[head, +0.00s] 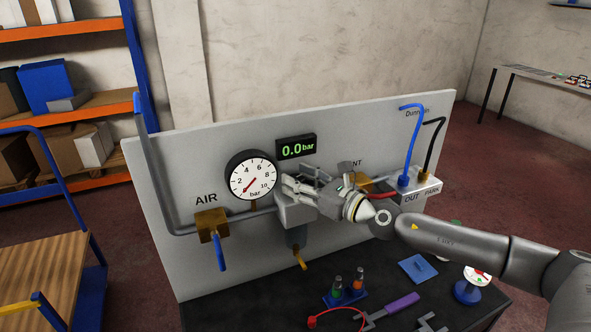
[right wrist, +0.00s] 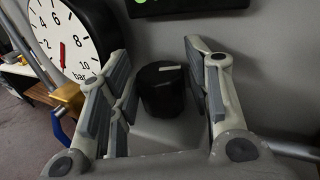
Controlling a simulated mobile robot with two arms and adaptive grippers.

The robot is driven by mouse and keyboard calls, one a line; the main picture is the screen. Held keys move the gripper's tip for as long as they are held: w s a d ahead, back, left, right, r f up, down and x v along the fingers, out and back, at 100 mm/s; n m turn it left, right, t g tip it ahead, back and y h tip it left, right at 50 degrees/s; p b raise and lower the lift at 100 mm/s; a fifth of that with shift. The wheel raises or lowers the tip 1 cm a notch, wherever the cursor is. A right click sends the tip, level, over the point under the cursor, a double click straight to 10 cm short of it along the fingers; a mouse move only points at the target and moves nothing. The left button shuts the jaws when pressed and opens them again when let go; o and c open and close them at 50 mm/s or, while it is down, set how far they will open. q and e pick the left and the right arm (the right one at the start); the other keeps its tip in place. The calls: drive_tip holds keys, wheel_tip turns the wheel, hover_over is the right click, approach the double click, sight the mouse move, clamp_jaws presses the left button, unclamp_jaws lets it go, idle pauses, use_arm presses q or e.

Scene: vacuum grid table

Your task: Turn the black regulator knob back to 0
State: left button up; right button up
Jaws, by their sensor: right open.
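The black regulator knob (right wrist: 161,88) shows in the right wrist view, with a pale mark on its top. It sits on the grey regulator body (head: 293,214); in the head view my right gripper hides the knob. My right gripper (head: 290,189) is open, and in the right wrist view its fingers (right wrist: 165,82) stand on both sides of the knob with a gap at each side. The round gauge (head: 252,175) has its red needle pointing to the lower left, near 0. The display (head: 297,147) reads 0.0 bar. My left gripper is not in view.
A brass valve with a blue lever (head: 220,252) is left of the regulator under AIR. The DUT box (head: 420,189) with blue and black hoses is at right.

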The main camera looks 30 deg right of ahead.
drive_tip(key=shift+w+a, duration=0.3)
drive_tip(key=shift+w, duration=0.3)
drive_tip(key=shift+c, duration=0.3)
drive_tip(key=c, duration=0.7)
idle(0.5)
drive_tip(key=o, duration=0.8)
drive_tip(key=shift+c, duration=0.2)
drive_tip(key=shift+s, duration=0.1)
